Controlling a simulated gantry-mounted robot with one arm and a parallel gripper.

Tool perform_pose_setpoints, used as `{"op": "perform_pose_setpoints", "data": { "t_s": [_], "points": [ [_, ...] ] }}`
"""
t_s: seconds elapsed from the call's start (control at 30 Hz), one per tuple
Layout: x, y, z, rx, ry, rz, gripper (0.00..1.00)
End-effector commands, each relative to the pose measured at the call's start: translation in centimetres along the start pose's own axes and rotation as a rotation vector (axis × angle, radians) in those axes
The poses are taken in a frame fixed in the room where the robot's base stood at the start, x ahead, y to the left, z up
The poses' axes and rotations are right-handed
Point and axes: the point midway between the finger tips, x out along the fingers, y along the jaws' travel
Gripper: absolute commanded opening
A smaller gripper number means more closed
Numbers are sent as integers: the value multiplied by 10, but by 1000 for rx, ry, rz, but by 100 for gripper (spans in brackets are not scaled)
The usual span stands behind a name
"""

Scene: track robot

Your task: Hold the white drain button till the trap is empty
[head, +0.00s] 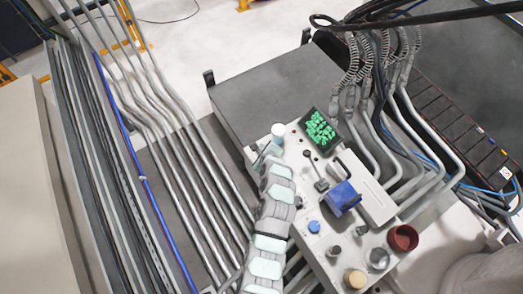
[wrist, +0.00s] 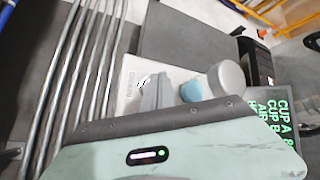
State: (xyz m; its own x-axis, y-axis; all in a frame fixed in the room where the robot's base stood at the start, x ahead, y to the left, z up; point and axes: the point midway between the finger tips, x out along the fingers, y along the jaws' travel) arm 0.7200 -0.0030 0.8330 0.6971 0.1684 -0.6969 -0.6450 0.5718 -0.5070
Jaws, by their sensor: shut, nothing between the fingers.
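A pale control panel (head: 310,165) stands in the middle of the head view. In the wrist view, the panel strip (wrist: 127,92) carries lettering that seems to read DRAIN. My gripper (wrist: 155,92) is shut, with its grey fingertips right beside that lettering. A small white patch (wrist: 144,80) shows at the fingertips; I cannot tell whether it is the drain button or whether they touch it. A short cylinder with a pale top (head: 278,129) stands at the panel's far left corner; a grey-white cylinder (wrist: 229,78) shows in the wrist view. Its inside is not visible.
A screen with green text (head: 320,130) stands beside the cylinder. Grey pipes (head: 185,130) run along the left.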

Motion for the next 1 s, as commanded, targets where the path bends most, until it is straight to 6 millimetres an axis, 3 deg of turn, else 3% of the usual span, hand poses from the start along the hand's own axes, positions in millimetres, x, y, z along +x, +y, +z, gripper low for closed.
{"op": "perform_pose_setpoints", "data": {
  "t_s": [0.6,1.0],
  "points": [
    [-34,-25,25,1,0,-1,0],
    [-35,-25,25,0,0,0,0]
  ]
}}
